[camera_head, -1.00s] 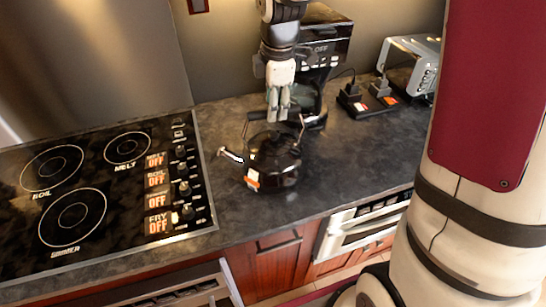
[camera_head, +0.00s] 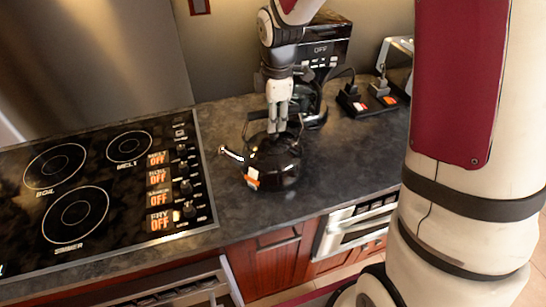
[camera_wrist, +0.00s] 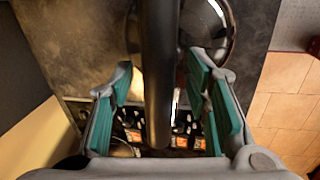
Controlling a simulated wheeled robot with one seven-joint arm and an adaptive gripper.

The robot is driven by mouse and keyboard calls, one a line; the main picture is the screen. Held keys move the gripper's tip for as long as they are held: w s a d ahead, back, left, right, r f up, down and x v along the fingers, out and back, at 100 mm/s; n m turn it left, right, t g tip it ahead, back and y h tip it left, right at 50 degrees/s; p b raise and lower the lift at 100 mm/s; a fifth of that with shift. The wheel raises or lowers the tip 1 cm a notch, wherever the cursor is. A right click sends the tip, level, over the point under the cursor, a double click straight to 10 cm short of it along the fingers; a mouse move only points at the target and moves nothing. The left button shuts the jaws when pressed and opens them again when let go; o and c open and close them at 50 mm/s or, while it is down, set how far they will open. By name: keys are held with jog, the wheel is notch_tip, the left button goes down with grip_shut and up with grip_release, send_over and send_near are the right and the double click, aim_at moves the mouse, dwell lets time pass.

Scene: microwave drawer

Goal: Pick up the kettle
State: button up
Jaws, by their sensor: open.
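The black kettle (camera_head: 272,165) stands upright on the dark counter, right of the stove, with a spout pointing left and an orange-white label low on its side. Its arched handle rises over the lid. My gripper (camera_head: 277,130) points down at the top of the kettle, at the handle. In the wrist view the dark handle bar (camera_wrist: 159,80) runs between the two teal-padded fingers of my gripper (camera_wrist: 163,95), with a gap on each side. The gripper is open. The shiny kettle body (camera_wrist: 215,30) shows below the bar. The head view does not show the finger gap clearly.
A stove top (camera_head: 100,190) with several marked burners and knobs lies to the left. A black coffee maker (camera_head: 322,60) stands close behind the kettle. Plugged-in outlets (camera_head: 368,100) and a partly hidden toaster (camera_head: 398,58) are at right. Counter (camera_head: 350,165) right of the kettle is clear.

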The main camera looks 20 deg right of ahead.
jog(key=shift+f, duration=0.1)
grip_shut()
dwell(0.5)
